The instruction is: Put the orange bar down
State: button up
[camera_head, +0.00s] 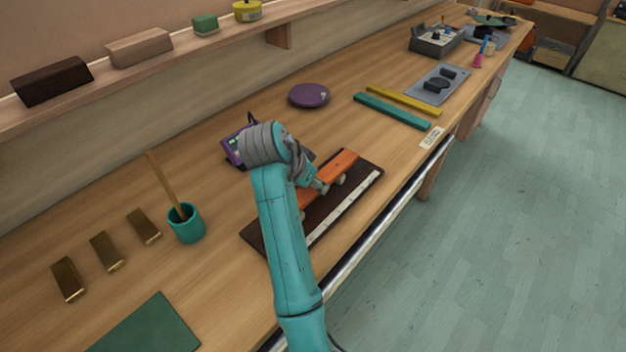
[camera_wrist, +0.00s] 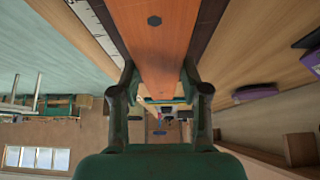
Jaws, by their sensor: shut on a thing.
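The orange bar (camera_head: 336,172) is long and flat, and lies along a dark brown board (camera_head: 258,231) with a white marked strip (camera_head: 343,208) on its front side. My gripper (camera_head: 325,186) is shut on the orange bar, with one finger on each side of it. In the wrist view the bar (camera_wrist: 160,45) runs between the two fingers and a dark round spot shows on it. My arm hides part of the bar and board in the head view. I cannot tell whether the bar touches the board.
A purple device (camera_head: 235,146) stands behind my arm. A teal cup with a stick (camera_head: 187,224) and several brass blocks (camera_head: 107,251) are at left. A purple disc (camera_head: 309,95), a teal bar (camera_head: 392,110) and a yellow bar (camera_head: 404,98) lie beyond. A shelf (camera_head: 150,62) runs along the wall.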

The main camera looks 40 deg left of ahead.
jog(key=shift+f, duration=0.4)
jog(key=o, duration=1.3)
jog(key=shift+c, duration=0.2)
jog(key=shift+r, duration=0.1)
